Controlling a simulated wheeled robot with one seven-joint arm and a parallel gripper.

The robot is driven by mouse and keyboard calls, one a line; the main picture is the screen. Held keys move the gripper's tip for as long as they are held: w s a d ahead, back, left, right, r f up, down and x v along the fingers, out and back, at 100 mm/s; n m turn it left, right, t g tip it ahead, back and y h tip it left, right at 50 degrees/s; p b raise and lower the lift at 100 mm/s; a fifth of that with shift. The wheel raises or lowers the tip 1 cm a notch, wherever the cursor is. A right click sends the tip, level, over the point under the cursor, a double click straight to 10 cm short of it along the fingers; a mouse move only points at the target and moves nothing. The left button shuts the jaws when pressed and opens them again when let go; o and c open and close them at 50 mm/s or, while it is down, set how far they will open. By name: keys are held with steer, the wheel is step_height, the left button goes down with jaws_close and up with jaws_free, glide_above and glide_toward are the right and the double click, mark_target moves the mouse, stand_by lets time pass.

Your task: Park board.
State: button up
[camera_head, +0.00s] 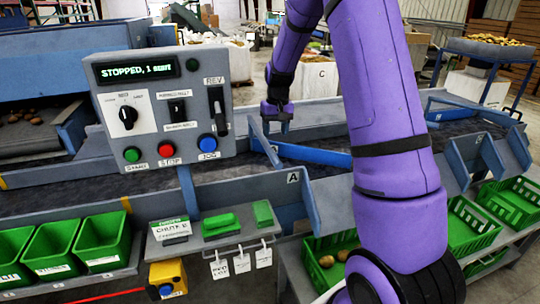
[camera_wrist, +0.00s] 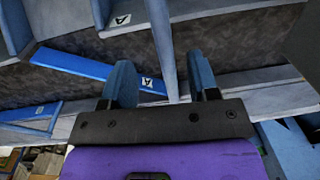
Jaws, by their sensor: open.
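A blue board (camera_head: 312,153) lies slantwise across the dark belt in the head view, left of my purple arm, which hides its right end. In the wrist view the blue board (camera_wrist: 90,68) carries a white A label near its right end. My gripper (camera_head: 277,122) points down above the board's left end. In the wrist view my gripper (camera_wrist: 160,64) is open, with a thin grey-blue upright plate (camera_wrist: 163,40) appearing between its fingers. I cannot tell whether the fingers touch the plate or board.
A control panel (camera_head: 160,105) reading "STOPPED" stands left of my gripper. Grey side walls edge the belt (camera_head: 120,187). Green bins (camera_head: 101,243) line the front left; green crates (camera_head: 470,228) stand right. Another blue board (camera_head: 450,114) lies farther right.

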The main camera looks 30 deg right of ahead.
mark_target(274, 154)
steer(key=f, duration=0.9)
steer(key=shift+a+f, duration=0.25)
steer(key=shift+f, duration=0.05)
steer(key=shift+c, duration=0.3)
jaws_close()
